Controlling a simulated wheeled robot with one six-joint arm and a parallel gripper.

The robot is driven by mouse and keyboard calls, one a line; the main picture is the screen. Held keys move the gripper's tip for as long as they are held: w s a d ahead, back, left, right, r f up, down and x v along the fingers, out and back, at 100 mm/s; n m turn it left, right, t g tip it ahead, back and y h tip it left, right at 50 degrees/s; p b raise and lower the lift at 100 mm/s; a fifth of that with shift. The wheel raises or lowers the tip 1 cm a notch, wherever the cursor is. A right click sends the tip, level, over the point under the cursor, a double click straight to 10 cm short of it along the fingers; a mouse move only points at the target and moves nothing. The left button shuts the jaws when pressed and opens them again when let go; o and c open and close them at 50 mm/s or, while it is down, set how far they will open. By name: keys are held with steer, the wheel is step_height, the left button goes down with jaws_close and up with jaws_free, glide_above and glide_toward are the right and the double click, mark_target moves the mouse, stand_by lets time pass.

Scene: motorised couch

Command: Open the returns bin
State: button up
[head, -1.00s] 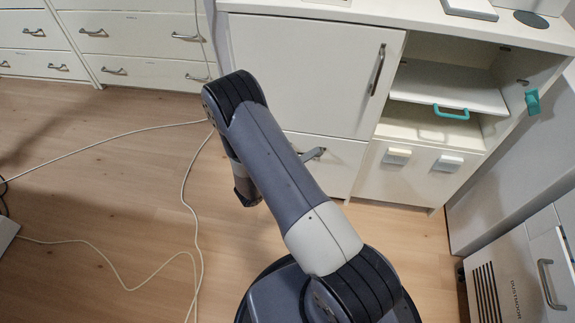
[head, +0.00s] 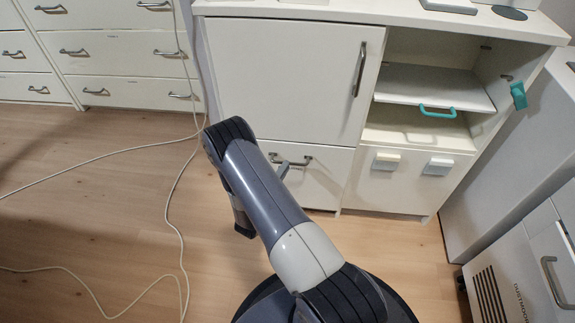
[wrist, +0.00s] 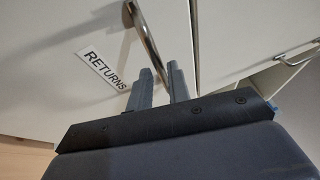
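The returns bin is a white front (head: 325,182) below the tall cabinet door, with a bar handle (head: 296,159) near its top. In the wrist view a white label (wrist: 102,68) reads RETURNS, and the metal handle (wrist: 145,32) runs down toward my fingertips. My gripper (wrist: 161,70) is open, its two grey fingers apart, with the handle's near end appearing between them. I cannot tell whether either finger touches it. In the head view a grey fingertip shows at the handle, and my arm hides part of the bin front. The bin looks closed.
A tall white door (head: 285,75) is above the bin. An open shelf (head: 440,88) with a teal handle (head: 437,112) is to the right. White drawers (head: 120,60) stand at the left. Cables (head: 165,215) lie on the wooden floor. A grey-white unit (head: 500,290) is at the lower right.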

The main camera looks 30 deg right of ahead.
mark_target(294, 157)
steer(key=shift+x, duration=1.5)
steer(key=shift+c, duration=0.2)
jaws_close()
